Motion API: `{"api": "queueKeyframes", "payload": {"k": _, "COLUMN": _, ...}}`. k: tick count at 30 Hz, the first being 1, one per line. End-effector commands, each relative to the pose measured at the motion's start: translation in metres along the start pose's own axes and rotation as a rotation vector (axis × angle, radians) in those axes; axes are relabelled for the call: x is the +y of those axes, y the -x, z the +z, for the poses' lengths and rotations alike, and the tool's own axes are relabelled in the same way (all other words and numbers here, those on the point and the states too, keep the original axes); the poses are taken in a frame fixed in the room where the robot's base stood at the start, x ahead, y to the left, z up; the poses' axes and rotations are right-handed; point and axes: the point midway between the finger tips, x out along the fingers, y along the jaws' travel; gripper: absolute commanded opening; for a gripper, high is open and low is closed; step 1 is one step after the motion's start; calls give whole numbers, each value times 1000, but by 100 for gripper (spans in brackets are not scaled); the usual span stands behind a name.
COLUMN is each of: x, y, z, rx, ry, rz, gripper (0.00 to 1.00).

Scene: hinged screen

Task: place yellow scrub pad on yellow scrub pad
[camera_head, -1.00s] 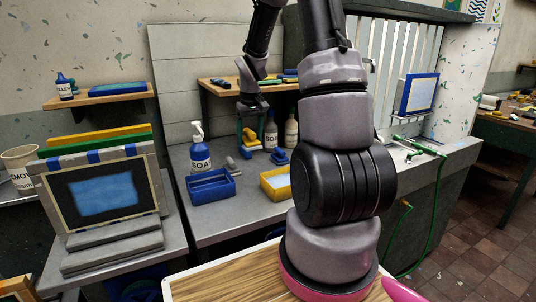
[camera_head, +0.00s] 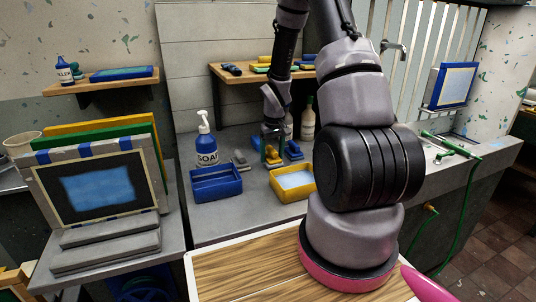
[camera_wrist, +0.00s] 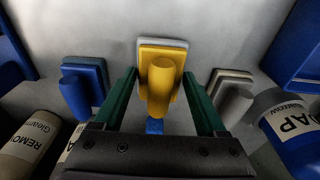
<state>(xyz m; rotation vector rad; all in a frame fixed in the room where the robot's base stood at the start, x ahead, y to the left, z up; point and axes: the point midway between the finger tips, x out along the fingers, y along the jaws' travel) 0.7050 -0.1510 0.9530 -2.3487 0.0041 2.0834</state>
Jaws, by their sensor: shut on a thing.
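A yellow scrub pad (camera_wrist: 162,80) with a rounded handle and a pale grey edge is between the green fingers of my gripper (camera_wrist: 160,82) in the wrist view. My gripper is shut on it. In the head view my gripper (camera_head: 272,150) is low over the grey counter, with yellow (camera_head: 273,158) showing between and below the fingers. I cannot tell the held pad clearly from a second yellow pad beneath it, or whether they touch. A small blue piece (camera_wrist: 154,126) shows near the palm.
A blue scrub pad (camera_wrist: 84,85) and a grey scrub pad (camera_wrist: 232,92) flank the gripper closely. Soap bottles (camera_head: 206,145), a blue tray (camera_head: 216,184) and a yellow tray (camera_head: 292,184) stand nearby. A wooden shelf (camera_head: 235,82) is behind the arm.

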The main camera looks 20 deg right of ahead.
Motion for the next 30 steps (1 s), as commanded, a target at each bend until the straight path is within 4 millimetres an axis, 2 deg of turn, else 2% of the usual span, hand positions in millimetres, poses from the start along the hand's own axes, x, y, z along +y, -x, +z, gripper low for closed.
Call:
{"api": "queueKeyframes", "payload": {"k": 4, "x": 0, "y": -7, "z": -6, "rx": 2, "ry": 0, "rz": 0, "gripper": 22}}
{"api": "queueKeyframes", "payload": {"k": 11, "x": 0, "y": -11, "z": -43, "rx": 3, "ry": -1, "rz": 0, "gripper": 22}}
{"api": "queueKeyframes", "payload": {"k": 14, "x": 0, "y": -21, "z": -38, "rx": -1, "ry": -1, "rz": 0, "gripper": 22}}
{"api": "queueKeyframes", "payload": {"k": 15, "x": 0, "y": -22, "z": -38, "rx": 1, "ry": -1, "rz": 0, "gripper": 14}}
{"api": "queueKeyframes", "payload": {"k": 20, "x": 0, "y": -22, "z": -38, "rx": 1, "ry": 0, "rz": 0, "gripper": 14}}
{"api": "queueKeyframes", "payload": {"k": 21, "x": 0, "y": -22, "z": -38, "rx": 1, "ry": 0, "rz": 0, "gripper": 82}}
{"api": "queueKeyframes", "payload": {"k": 22, "x": 0, "y": -22, "z": -38, "rx": 1, "ry": 0, "rz": 0, "gripper": 93}}
{"api": "queueKeyframes", "payload": {"k": 23, "x": 0, "y": -22, "z": -38, "rx": 1, "ry": 0, "rz": 0, "gripper": 100}}
{"api": "queueKeyframes", "payload": {"k": 30, "x": 0, "y": -21, "z": -38, "rx": 1, "ry": 0, "rz": 0, "gripper": 100}}
